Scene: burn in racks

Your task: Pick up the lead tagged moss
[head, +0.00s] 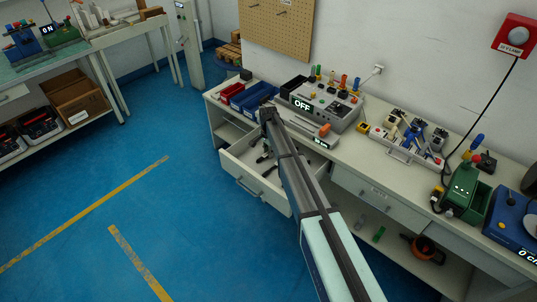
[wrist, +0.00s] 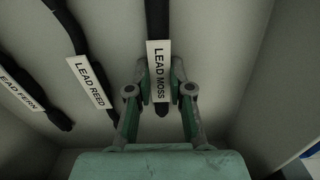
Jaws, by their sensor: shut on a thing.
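The lead tagged moss (wrist: 158,22) is a dark lead with a white tag reading "LEAD MOSS", lying in line with the view in the wrist picture. My gripper (wrist: 159,72) has its two green-grey fingers closed on either side of it at the tag. The lead tagged reed (wrist: 91,78) lies to the left, apart from the fingers. The lead tagged fern (wrist: 24,92) lies further left, partly cut off. In the head view the open drawer (head: 232,168) holds small dark items.
The drawer's pale wall (wrist: 253,70) is close on the right of my gripper. Above the drawer, the bench carries blue bins (head: 254,97), a grey panel reading OFF (head: 330,105) and a tray of parts (head: 405,155). The blue floor left of the drawer is clear.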

